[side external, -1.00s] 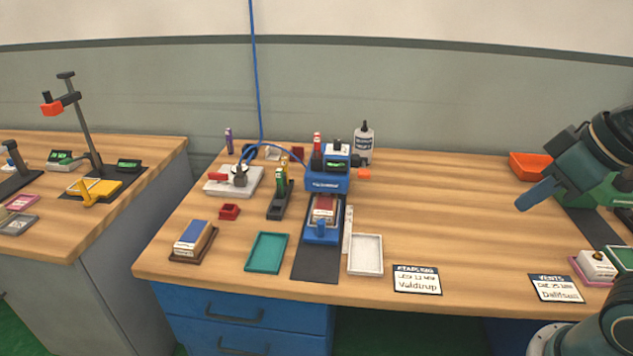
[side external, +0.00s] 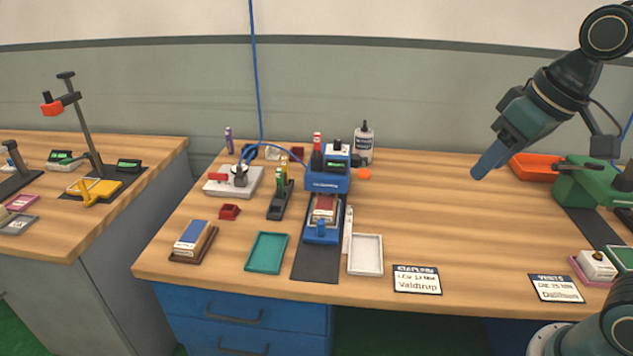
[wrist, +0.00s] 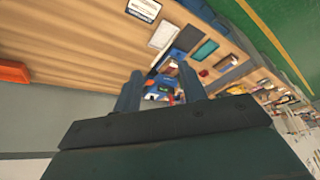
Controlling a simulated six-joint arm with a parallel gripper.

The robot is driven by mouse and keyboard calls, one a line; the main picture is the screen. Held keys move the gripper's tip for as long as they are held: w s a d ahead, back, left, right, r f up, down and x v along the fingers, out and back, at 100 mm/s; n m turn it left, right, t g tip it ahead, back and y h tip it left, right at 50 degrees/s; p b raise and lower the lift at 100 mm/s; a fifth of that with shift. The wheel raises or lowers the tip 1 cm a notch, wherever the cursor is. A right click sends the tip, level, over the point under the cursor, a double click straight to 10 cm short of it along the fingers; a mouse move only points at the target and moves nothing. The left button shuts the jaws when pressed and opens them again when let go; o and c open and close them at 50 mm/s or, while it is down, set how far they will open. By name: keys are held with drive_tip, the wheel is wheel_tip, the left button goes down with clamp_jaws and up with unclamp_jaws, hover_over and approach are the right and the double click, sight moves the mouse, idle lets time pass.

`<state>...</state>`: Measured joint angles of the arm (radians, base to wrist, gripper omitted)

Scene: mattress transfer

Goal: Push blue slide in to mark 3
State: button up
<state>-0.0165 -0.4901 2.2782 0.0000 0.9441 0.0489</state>
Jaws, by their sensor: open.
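The blue slide (side external: 322,236) sticks out at the front of the blue machine (side external: 328,180), over a dark mat (side external: 316,267). It has a blue knob at its front and carries a small red-and-white block (side external: 324,207). A narrow white strip (side external: 348,230) lies along its right side; its marks are too small to read. My gripper (side external: 482,173) is in the air, well to the right of the slide and apart from it. In the wrist view my two fingers (wrist: 160,72) stand apart with nothing held, and the blue machine (wrist: 163,86) shows between them in the distance.
A teal tray (side external: 266,253) lies left of the mat and a white tray (side external: 366,254) right of it. A white bottle (side external: 364,143) stands behind.

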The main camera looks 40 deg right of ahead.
drive_tip(key=w+g, duration=0.1)
drive_tip(key=w, duration=0.9)
drive_tip(key=m+g, duration=0.2)
drive_tip(key=g, duration=0.2)
hover_over(321, 222)
wheel_tip(321, 222, down, 18)
drive_tip(key=shift+r, duration=0.2)
drive_tip(key=shift+f, duration=0.1)
wheel_tip(321, 222, down, 14)
drive_tip(key=shift+r, duration=0.2)
